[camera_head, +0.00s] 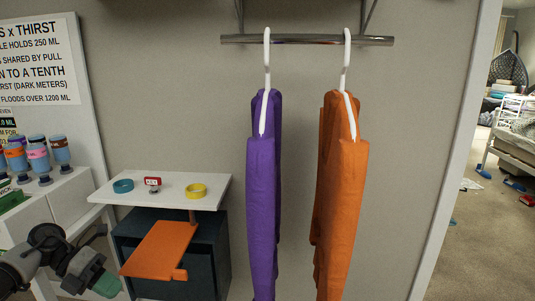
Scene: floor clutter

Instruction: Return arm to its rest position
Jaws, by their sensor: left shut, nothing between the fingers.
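My left arm comes in at the lower left corner of the head view, in front of the white shelf units and the low cabinet. My left gripper (102,282) is at the end of this arm, near the bottom edge. It is shut and empty, and its fingertips show only small. It is left of the orange board and apart from the hanging clothes. My right gripper is not in the picture.
A purple garment (262,200) and an orange garment (342,200) hang from a metal rail (307,40). A white tabletop (170,200) holds a teal ring (123,186), a red-and-white block (153,183) and a yellow ring (196,190). An orange board (160,250) slopes below. Bottles (38,157) stand left.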

